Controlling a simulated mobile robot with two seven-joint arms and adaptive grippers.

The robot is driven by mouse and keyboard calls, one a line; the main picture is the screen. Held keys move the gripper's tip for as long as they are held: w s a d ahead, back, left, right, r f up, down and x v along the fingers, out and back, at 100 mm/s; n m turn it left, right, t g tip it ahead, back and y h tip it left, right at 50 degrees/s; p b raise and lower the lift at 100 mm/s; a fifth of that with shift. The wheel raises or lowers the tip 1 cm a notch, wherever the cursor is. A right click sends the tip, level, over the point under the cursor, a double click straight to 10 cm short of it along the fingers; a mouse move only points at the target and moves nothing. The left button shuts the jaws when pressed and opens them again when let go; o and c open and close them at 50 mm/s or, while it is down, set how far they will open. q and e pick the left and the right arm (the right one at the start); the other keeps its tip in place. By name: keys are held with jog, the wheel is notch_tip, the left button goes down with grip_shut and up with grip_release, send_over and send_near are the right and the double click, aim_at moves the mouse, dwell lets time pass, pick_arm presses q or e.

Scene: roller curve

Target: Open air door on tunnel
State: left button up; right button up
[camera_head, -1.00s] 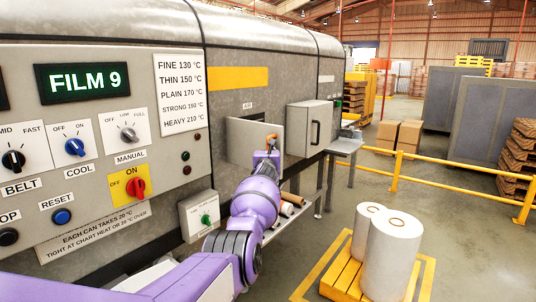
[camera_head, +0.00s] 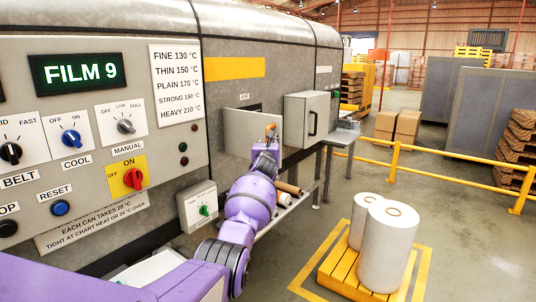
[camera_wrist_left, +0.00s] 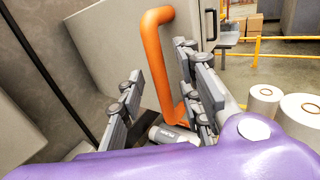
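The air door (camera_head: 241,128) is a plain grey panel under the AIR label (camera_head: 244,96) on the tunnel's side. It stands at an angle to the wall, ajar, with a dark strip of opening above its top edge. Its orange handle (camera_head: 271,127) is partly hidden by my left gripper (camera_head: 266,143). In the left wrist view, the handle (camera_wrist_left: 157,60) runs between the spread fingers of my left gripper (camera_wrist_left: 158,75). A gap shows on its left; contact with the right finger cannot be told. My right gripper is out of view.
A grey box (camera_head: 307,121) with a black handle juts out right of the door. A small box with a green knob (camera_head: 199,207) is below left. The control panel (camera_head: 90,170) fills the left. White rolls (camera_head: 388,248) stand on a yellow pallet at right, with open floor around.

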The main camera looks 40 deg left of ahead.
pick_arm(q)
jog(key=v, duration=1)
jog(key=shift+w+d, duration=0.2)
jog(key=shift+d, duration=0.05)
jog(key=shift+f, duration=0.1)
